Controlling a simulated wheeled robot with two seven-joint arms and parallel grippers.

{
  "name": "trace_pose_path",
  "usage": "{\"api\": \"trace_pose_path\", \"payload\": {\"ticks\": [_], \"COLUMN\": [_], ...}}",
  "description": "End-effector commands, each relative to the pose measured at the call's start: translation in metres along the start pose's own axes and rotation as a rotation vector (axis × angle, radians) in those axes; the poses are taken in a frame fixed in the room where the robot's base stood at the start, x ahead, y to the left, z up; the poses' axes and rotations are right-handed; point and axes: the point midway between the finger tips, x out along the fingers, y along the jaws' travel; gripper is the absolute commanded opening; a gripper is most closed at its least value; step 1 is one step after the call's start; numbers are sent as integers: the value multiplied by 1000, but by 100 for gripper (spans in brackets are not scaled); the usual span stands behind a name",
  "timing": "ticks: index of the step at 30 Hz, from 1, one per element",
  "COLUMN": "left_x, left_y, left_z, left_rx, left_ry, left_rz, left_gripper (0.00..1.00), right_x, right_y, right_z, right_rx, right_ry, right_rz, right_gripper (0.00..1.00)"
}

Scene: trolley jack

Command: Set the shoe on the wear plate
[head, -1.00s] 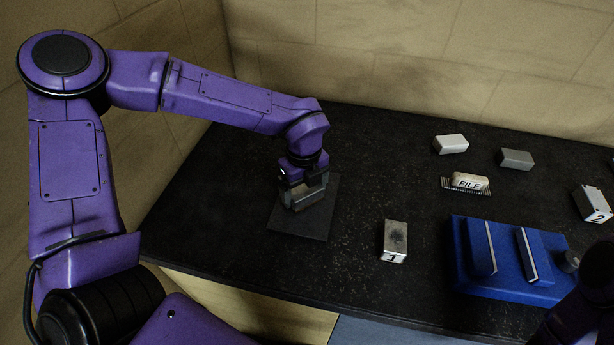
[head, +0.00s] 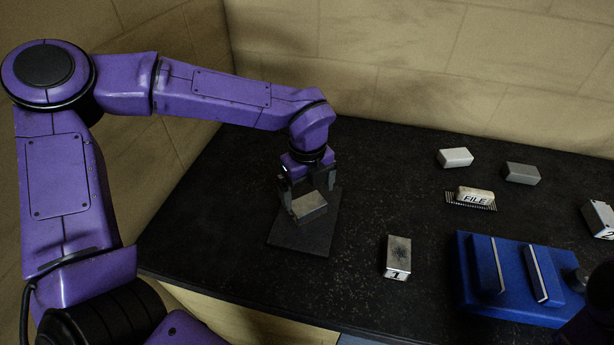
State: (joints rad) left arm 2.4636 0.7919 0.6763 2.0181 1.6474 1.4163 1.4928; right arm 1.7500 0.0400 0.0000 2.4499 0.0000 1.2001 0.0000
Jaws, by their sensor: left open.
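The shoe appears to be the grey metal block (head: 309,207). It lies on the dark square wear plate (head: 300,238), towards the plate's far part, with bare plate in front of it. My left gripper (head: 308,196) is open, with its fingers on either side of the block's far part. I cannot tell whether a finger still touches it. The block's far end is partly hidden by the gripper. My right gripper is not in view; only a dark part of my right arm shows at the bottom right corner.
A block marked 1 (head: 397,257) stands right of the plate. A blue vise-like fixture (head: 510,275) stands at the right.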

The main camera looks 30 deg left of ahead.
Motion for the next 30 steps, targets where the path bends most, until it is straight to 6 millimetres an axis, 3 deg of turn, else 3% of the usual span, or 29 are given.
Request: {"api": "trace_pose_path", "payload": {"ticks": [6,13,23,26,30], "left_x": [-51,-73,-70,-58,-27], "left_y": [0,0,0,0,1], "left_z": [0,-1,0,0,-1], "left_rx": [0,0,1,1,1], "left_ry": [-1,1,2,2,3], "left_rz": [-3,2,3,4,7], "left_gripper": [100,100,100,100,100], "right_x": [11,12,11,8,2], "right_y": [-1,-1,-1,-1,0], "right_z": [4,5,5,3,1], "right_rx": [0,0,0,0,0], "right_ry": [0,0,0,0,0], "right_rz": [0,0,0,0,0], "right_gripper": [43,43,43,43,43]}}
